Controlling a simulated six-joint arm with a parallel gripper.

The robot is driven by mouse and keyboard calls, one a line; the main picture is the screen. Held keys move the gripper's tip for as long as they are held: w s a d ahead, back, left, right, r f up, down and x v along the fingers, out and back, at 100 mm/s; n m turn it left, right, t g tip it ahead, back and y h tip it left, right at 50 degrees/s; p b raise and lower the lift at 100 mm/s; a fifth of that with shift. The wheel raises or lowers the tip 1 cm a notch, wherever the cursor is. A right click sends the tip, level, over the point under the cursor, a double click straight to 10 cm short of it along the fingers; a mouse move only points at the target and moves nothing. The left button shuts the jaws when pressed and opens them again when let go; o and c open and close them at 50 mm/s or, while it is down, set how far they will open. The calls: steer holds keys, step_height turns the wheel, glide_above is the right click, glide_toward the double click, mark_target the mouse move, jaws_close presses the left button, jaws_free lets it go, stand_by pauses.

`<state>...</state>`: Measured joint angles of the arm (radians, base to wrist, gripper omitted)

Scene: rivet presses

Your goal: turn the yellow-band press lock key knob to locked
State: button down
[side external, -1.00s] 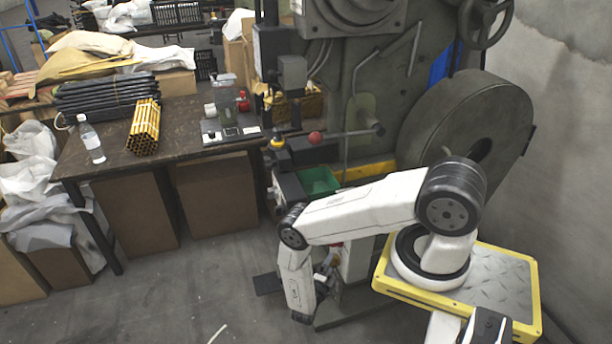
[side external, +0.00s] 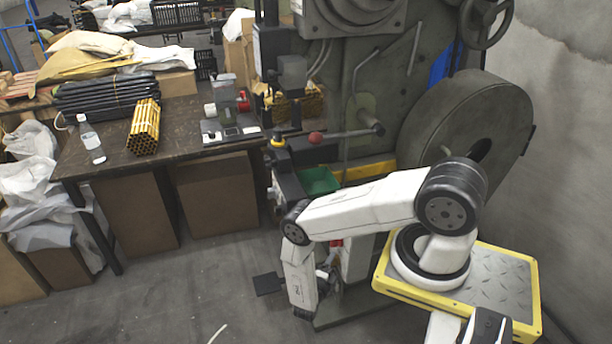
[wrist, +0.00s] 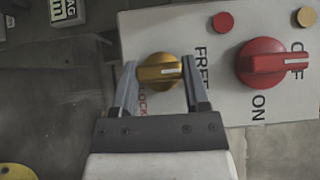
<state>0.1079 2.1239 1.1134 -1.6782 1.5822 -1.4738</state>
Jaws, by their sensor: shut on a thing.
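The yellow knob (wrist: 160,70) sits on a pale panel (wrist: 216,110) in the wrist view. Its bar handle lies roughly level in the picture, with the white mark at its right end, on the side of the word FREE. Red lettering below the knob, partly hidden by my gripper, reads as LOCK. My gripper (wrist: 159,68) is shut on the knob, one finger at the left end of the handle and one at the right. In the side external view my arm hides the knob and most of the panel.
A larger red knob (wrist: 264,62) with OFF and ON labels sits right of the yellow one. A red dot (wrist: 223,22) and a yellow dot (wrist: 306,16) mark the panel. The press (side external: 385,85) and its flywheel (side external: 455,125) stand behind; a green bin (side external: 319,181) is nearby.

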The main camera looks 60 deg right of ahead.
steer(key=shift+f+m+h, duration=0.1)
steer(key=shift+m+h, duration=0.9)
steer(key=shift+m, duration=0.1)
steer(key=shift+c, duration=0.4)
jaws_free()
steer(key=shift+a, duration=0.1)
steer(key=a+f, duration=0.1)
steer(key=a, duration=0.6)
steer(key=shift+a+f, duration=0.2)
steer(key=shift+a, duration=0.05)
steer(key=shift+w, duration=0.1)
